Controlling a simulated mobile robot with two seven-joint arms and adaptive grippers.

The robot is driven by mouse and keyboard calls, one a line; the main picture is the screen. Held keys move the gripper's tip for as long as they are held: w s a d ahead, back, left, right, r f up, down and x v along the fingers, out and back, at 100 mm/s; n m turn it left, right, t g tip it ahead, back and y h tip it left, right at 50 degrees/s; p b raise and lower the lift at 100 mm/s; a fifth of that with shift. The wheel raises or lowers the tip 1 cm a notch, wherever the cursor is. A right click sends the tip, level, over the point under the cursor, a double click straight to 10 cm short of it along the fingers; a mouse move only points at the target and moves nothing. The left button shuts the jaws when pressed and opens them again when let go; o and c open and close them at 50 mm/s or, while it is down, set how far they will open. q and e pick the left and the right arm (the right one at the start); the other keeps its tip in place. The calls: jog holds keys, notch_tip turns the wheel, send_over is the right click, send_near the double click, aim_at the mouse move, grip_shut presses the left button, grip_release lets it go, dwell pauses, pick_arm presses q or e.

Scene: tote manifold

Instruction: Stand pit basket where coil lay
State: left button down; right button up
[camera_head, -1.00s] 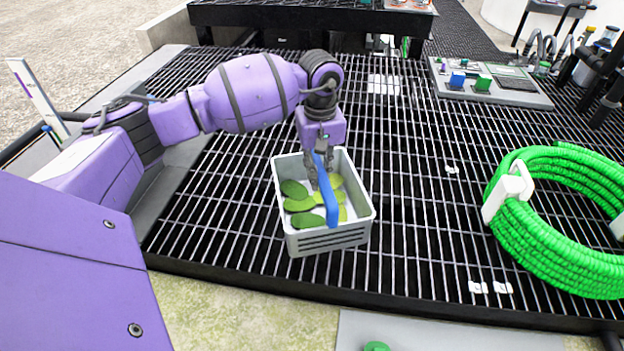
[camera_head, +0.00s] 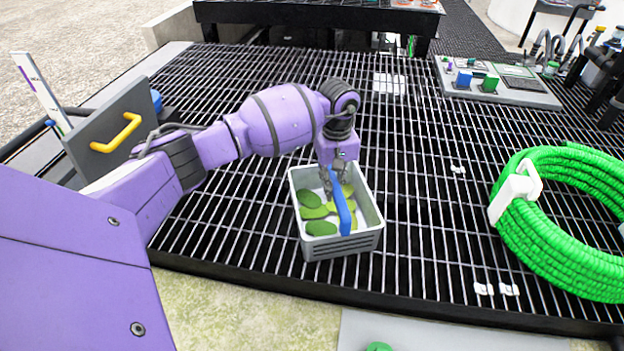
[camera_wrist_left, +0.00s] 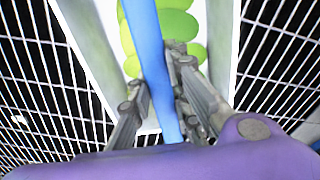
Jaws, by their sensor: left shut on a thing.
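The basket (camera_head: 342,246) is a light grey crate with a blue handle (camera_head: 343,212) across it and several green oval pieces (camera_head: 314,212) inside. My left gripper (camera_head: 336,184) is shut on the blue handle from above. In the left wrist view the handle (camera_wrist_left: 152,60) runs between the fingers. The basket looks upright over the dark grating; I cannot tell whether it touches it. The green coil (camera_head: 565,225), with white clips, lies on the grating at the right. My right gripper is not in view.
The black grating (camera_head: 430,200) is bare between the basket and the coil, apart from small white patches (camera_head: 484,289). A grey panel with blue and green blocks (camera_head: 497,88) stands at the back right. A grey plate with a yellow handle (camera_head: 116,133) is at the left.

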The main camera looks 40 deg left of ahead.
pick_arm(q)
jog(key=shift+f, duration=0.15)
jog(key=c, duration=1.6)
grip_release()
jog(key=shift+c, duration=0.2)
notch_tip(320, 180, up, 12)
jog(key=p, duration=0.1)
jog(key=shift+r, duration=0.2)
